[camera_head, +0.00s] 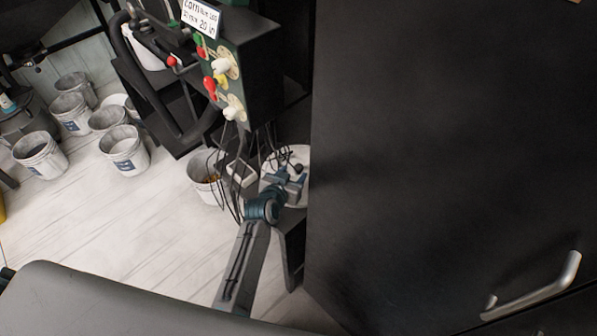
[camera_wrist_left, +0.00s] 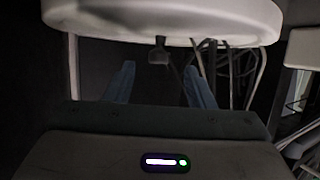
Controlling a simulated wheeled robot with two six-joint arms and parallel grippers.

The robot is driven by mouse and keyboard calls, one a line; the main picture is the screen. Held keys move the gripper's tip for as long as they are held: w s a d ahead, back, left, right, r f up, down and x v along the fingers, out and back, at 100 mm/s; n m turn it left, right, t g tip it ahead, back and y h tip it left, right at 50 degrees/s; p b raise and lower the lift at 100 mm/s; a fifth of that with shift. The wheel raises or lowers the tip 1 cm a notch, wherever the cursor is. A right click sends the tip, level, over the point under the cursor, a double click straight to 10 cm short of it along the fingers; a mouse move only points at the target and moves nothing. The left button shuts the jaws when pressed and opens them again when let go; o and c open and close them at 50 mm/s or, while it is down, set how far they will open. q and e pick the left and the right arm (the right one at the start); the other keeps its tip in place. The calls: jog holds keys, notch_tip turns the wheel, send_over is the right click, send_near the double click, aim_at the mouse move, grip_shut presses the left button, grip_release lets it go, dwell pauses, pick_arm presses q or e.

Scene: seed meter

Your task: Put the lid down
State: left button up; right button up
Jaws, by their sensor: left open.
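The white round lid (camera_head: 301,155) with a small dark knob shows in the head view, partly covered by my left gripper. A pale disc that looks like the lid (camera_wrist_left: 160,20) fills the top of the left wrist view, with a dark knob on its face. My left gripper (camera_head: 289,180) is over the lid, close to the knob. In the left wrist view my left gripper (camera_wrist_left: 158,80) has its two fingers apart, with the knob beyond and between their tips, not visibly gripped. What supports the lid is mostly hidden. My right gripper is not in view.
A dark control box (camera_head: 262,75) with coloured knobs and hanging cables stands beside the lid. A large black cabinet (camera_head: 440,150) with a metal handle (camera_head: 530,290) fills the right. Several buckets stand on the pale floor (camera_head: 110,235) at left.

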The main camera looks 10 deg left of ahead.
aim_at(297, 169)
pick_arm(q)
jog(key=x, duration=0.3)
jog(key=shift+w+d+f, duration=0.1)
jog(key=shift+w, duration=0.05)
grip_shut()
